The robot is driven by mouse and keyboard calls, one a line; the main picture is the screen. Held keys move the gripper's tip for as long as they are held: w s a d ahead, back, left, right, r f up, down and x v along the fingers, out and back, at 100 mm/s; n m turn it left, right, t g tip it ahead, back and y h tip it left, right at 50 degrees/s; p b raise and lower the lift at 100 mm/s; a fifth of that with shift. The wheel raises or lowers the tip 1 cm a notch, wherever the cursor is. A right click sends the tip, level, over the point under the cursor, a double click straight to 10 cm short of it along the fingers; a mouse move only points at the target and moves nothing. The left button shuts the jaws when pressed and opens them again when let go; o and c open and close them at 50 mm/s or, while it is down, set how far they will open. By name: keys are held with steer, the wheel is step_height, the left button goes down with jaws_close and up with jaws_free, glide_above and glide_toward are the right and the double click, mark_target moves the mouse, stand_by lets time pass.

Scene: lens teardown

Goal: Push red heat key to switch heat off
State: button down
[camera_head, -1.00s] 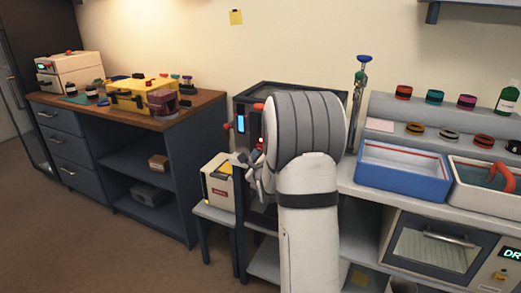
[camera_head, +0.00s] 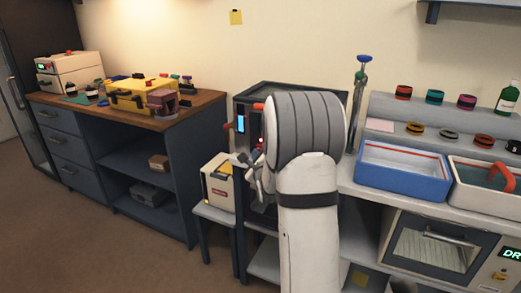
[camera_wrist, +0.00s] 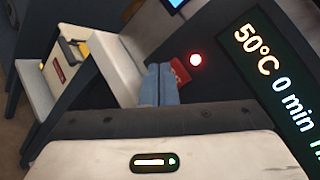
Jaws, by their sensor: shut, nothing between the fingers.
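The red key (camera_wrist: 181,71) shows in the wrist view as a small red block on the dark panel of the heating unit. My gripper (camera_wrist: 163,70) is shut and empty. Its blue-grey fingertips lie right at the key's left side and cover part of it; whether they touch it I cannot tell. A round red lamp (camera_wrist: 196,59) glows just beyond the key. The bright display (camera_wrist: 267,65) reads 50°C and 0 min. In the head view the dark unit (camera_head: 290,88) stands behind my arm, which hides most of its front and my fingertips.
A cream and yellow box (camera_head: 217,185) sits on a low stand left of the unit. A blue-walled tray (camera_head: 403,181) and a white bin (camera_head: 485,207) stand on the right bench. A wooden-topped cabinet (camera_head: 190,113) is at the left, with open floor before it.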

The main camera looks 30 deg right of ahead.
steer(key=shift+w+d, duration=0.1)
steer(key=shift+d, duration=0.1)
steer(key=shift+w+d, duration=0.1)
steer(key=shift+d, duration=0.05)
steer(key=shift+w+d+b, duration=0.3)
steer(key=shift+d+b, duration=0.05)
stand_by(1.0)
steer(key=shift+s+a, duration=0.1)
steer(key=shift+s+a+b, duration=0.4)
steer(key=shift+s+a, duration=0.05)
steer(key=shift+a, duration=0.1)
steer(key=s+a+b, duration=0.1)
steer(key=a, duration=0.1)
steer(key=s+a+b, duration=0.1)
steer(key=s+a, duration=0.1)
stand_by(0.6)
stand_by(0.3)
